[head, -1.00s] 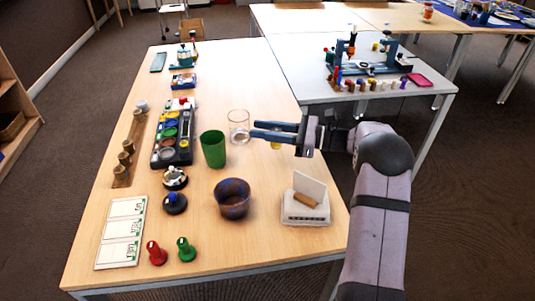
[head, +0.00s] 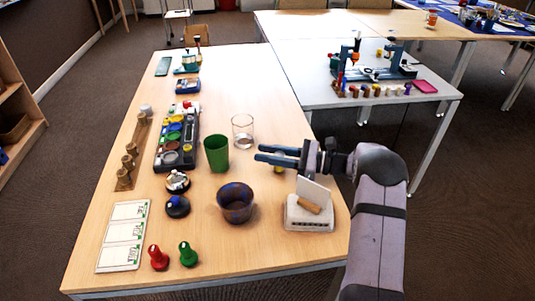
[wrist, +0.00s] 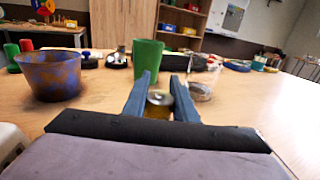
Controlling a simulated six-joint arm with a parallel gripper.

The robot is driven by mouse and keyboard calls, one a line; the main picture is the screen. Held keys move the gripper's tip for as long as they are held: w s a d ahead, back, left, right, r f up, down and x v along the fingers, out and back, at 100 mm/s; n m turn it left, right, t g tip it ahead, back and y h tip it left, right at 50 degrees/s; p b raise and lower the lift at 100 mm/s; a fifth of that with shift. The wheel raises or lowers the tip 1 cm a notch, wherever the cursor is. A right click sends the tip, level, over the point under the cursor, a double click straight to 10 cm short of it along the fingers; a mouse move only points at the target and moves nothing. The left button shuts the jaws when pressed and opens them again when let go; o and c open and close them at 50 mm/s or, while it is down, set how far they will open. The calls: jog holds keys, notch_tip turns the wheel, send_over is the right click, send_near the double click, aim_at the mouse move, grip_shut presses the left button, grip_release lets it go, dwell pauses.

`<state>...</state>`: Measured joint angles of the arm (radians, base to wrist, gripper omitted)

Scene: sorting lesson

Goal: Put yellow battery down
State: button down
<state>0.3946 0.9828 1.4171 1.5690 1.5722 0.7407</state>
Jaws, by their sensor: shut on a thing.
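My gripper (head: 266,155) is shut on the yellow battery (head: 278,168), which shows as a small yellow piece just below the blue fingers in the head view. In the wrist view its round metallic end (wrist: 158,98) sits between the two fingers, with a dull yellow side below. The fingers hide much of it. It is low over the right side of the wooden table (head: 262,250); I cannot tell whether it touches the top. The fingers point left, toward the green cup (head: 216,152).
A clear glass (head: 243,131) stands behind the fingers, and a blue-brown bowl (head: 235,203) stands in front. A white box with an upright card (head: 309,214) is close below the wrist. A black sorting tray (head: 177,139) lies farther left. Bare wood shows near the table's front right.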

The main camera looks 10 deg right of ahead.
jog(key=shift+f, duration=0.15)
jog(key=c, duration=1.4)
grip_release()
jog(key=shift+c, duration=0.2)
jog(key=shift+r, duration=0.25)
jog(key=v, duration=1.2)
jog(key=shift+f, duration=0.1)
